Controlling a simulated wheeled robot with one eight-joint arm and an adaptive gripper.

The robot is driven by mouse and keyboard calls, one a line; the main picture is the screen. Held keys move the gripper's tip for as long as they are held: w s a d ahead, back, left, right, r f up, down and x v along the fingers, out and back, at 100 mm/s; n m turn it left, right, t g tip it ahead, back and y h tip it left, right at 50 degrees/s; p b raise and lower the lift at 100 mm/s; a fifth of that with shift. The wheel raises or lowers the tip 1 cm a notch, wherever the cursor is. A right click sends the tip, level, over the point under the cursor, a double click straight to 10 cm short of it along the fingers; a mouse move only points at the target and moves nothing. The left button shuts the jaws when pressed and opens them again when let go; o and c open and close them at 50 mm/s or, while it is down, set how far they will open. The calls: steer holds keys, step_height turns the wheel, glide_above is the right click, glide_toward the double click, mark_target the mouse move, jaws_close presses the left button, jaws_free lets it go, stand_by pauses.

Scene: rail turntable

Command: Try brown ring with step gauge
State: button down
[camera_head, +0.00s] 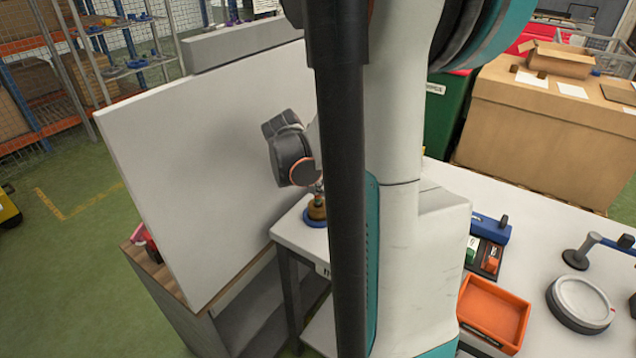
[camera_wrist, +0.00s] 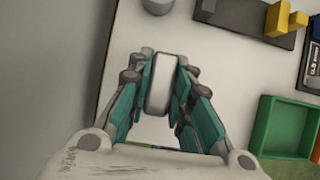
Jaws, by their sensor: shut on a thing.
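My gripper (camera_wrist: 160,100) fills the middle of the wrist view. Its teal and grey fingers are shut on a pale, rounded, upright-looking thing (camera_wrist: 159,72); I cannot tell from this angle whether it is part of the step gauge. In the head view a small brown ring-like piece (camera_head: 317,211) stands on a blue round base (camera_head: 315,222) at the white table's corner. My wrist is just above it, and the fingers there are mostly hidden by my own arm and column. I cannot tell whether the held thing touches the brown piece.
A tall pale panel (camera_head: 200,160) stands left of the table. To the right are an orange tray (camera_head: 493,308), a round grey turntable (camera_head: 580,303) and a blue block (camera_head: 491,229). The wrist view shows a green tray (camera_wrist: 286,126), a yellow stepped block (camera_wrist: 283,18) and a grey cylinder (camera_wrist: 157,6).

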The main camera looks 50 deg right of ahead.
mark_target(311, 185)
steer(key=shift+f+b, duration=1.8)
steer(key=shift+f, duration=0.3)
stand_by(3.6)
steer(key=c, duration=1.4)
jaws_free()
steer(key=shift+o, duration=0.2)
steer(key=shift+r, duration=0.1)
steer(key=shift+v, duration=3.7)
